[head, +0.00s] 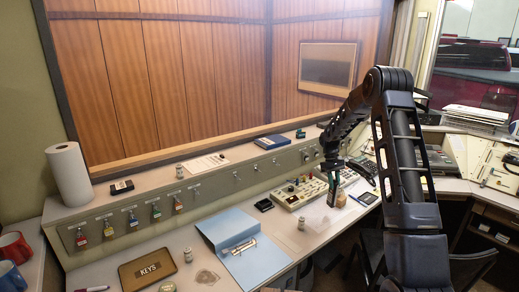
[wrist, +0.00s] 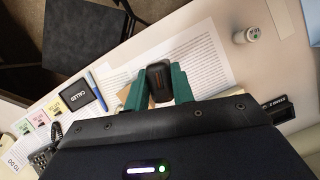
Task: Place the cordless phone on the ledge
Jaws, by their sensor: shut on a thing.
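My gripper (wrist: 158,88) has teal fingers and is shut on a black object, which looks like the cordless phone (wrist: 159,82); mostly its dark end shows. In the head view my gripper (head: 335,186) hangs over the desk, right of the beige button console (head: 300,192), and the held phone is too small to make out clearly. Papers lie below it in the wrist view. The ledge (head: 155,182) is the raised grey shelf along the wood-panelled wall, left of and behind my gripper. How far the phone is above the desk is hard to tell.
On the ledge stand a paper towel roll (head: 69,174), a small black item (head: 122,187), a paper sheet (head: 208,163) and a blue book (head: 270,142). Bare stretches lie between them. Tagged keys hang on its front. A blue folder (head: 262,262) and small bottle (head: 301,223) are on the desk.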

